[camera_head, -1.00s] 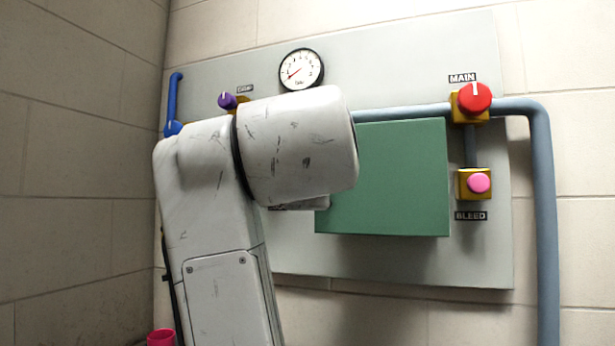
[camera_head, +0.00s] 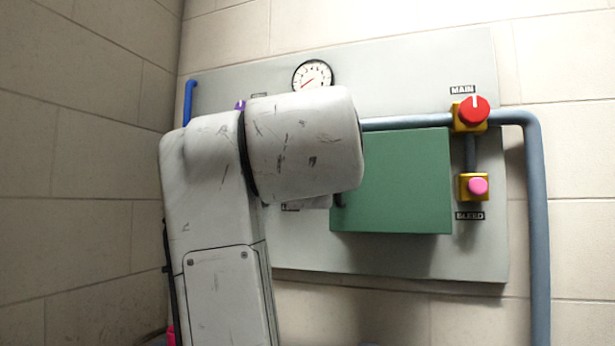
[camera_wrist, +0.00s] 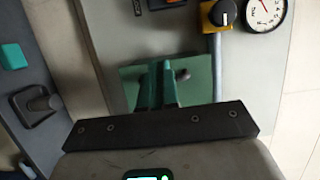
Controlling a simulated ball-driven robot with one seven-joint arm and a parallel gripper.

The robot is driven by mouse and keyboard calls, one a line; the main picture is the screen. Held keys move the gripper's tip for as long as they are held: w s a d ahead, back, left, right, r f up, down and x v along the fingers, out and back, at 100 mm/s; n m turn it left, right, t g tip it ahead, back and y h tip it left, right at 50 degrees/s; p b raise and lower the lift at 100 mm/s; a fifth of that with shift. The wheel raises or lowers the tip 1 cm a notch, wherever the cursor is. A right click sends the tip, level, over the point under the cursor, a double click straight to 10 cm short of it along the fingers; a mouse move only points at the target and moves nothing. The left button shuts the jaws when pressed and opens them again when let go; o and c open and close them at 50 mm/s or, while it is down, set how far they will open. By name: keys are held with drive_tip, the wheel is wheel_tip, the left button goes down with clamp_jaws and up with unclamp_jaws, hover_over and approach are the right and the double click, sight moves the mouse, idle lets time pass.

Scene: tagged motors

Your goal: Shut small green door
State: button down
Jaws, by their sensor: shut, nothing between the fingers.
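The small green door (camera_head: 405,180) is on the grey wall panel, right of my arm in the head view. It stands out from the panel and casts a shadow below; how far it is open I cannot tell. My arm covers its upper left part. In the wrist view a green surface with a small dark knob (camera_wrist: 183,74) lies behind the fingers, probably the same door (camera_wrist: 200,90). My gripper (camera_wrist: 160,68) has its teal fingers together, empty, in front of that surface. Whether they touch it is unclear. The head view hides the fingers behind my arm.
The grey panel (camera_head: 480,260) carries a gauge (camera_head: 312,75), a red MAIN knob (camera_head: 474,110) and a pink BLEED button (camera_head: 478,186) right of the door. A blue-grey pipe (camera_head: 539,220) runs down the right side. A wall stands close on the left.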

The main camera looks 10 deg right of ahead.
drive_tip(key=s+a+b, duration=0.2)
drive_tip(key=s+a, duration=0.4)
drive_tip(key=shift+s+b, duration=0.15)
drive_tip(key=shift+b, duration=0.15)
